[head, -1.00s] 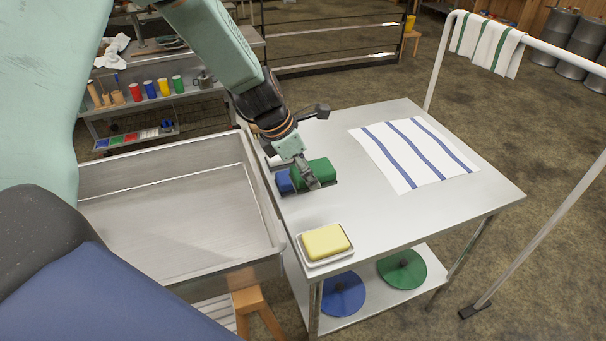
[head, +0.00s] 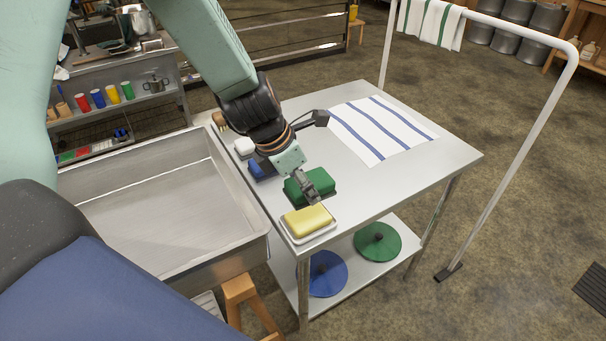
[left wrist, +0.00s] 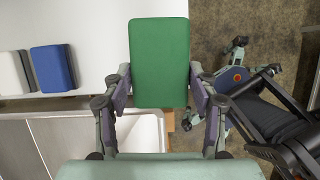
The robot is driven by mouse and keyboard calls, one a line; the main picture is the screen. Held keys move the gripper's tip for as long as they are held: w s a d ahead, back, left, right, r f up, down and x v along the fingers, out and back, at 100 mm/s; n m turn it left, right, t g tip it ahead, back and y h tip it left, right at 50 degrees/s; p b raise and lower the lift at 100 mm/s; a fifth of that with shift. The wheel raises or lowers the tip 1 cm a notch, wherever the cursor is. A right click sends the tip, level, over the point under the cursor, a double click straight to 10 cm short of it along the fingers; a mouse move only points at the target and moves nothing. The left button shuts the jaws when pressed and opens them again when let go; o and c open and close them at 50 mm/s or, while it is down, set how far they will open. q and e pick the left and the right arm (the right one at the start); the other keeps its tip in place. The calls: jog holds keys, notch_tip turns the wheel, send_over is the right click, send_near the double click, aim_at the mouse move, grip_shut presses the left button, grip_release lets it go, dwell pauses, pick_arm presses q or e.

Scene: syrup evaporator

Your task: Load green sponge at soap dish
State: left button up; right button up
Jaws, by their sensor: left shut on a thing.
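The green sponge (head: 318,179) is gripped by my left gripper (head: 310,194), just behind the soap dish. It seems slightly above the metal table, with a dark shadow under it. In the left wrist view the green sponge (left wrist: 159,62) stands out between the two fingers of my left gripper (left wrist: 159,92). The white soap dish (head: 291,238) lies at the table's near corner with a yellow block (head: 307,218) on it. My right gripper is not in view.
A blue sponge (head: 258,171) and a white sponge (head: 244,147) lie along the table's left edge, beside the metal basin (head: 150,190). A striped towel (head: 385,130) lies at the back. The table's right front is clear. A white rail (head: 510,150) stands right.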

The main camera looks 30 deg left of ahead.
pick_arm(q)
jog(key=shift+s+d, duration=0.15)
jog(key=shift+s, duration=0.05)
jog(key=shift+f, duration=0.1)
jog(key=shift+a+f+n, duration=0.2)
jog(key=shift+a+n, duration=0.05)
jog(key=shift+n, duration=0.05)
jog(key=f+b, duration=0.2)
jog(key=b, duration=0.1)
jog(key=f+b, duration=0.1)
jog(key=f, duration=0.1)
jog(key=shift+w+d+b, duration=0.1)
jog(key=shift+w+b, duration=0.15)
jog(key=shift+b, duration=0.05)
jog(key=shift+a+f+b, duration=0.2)
jog(key=shift+f+b, duration=0.6)
jog(key=shift+f, duration=0.1)
jog(key=shift+d, duration=0.1)
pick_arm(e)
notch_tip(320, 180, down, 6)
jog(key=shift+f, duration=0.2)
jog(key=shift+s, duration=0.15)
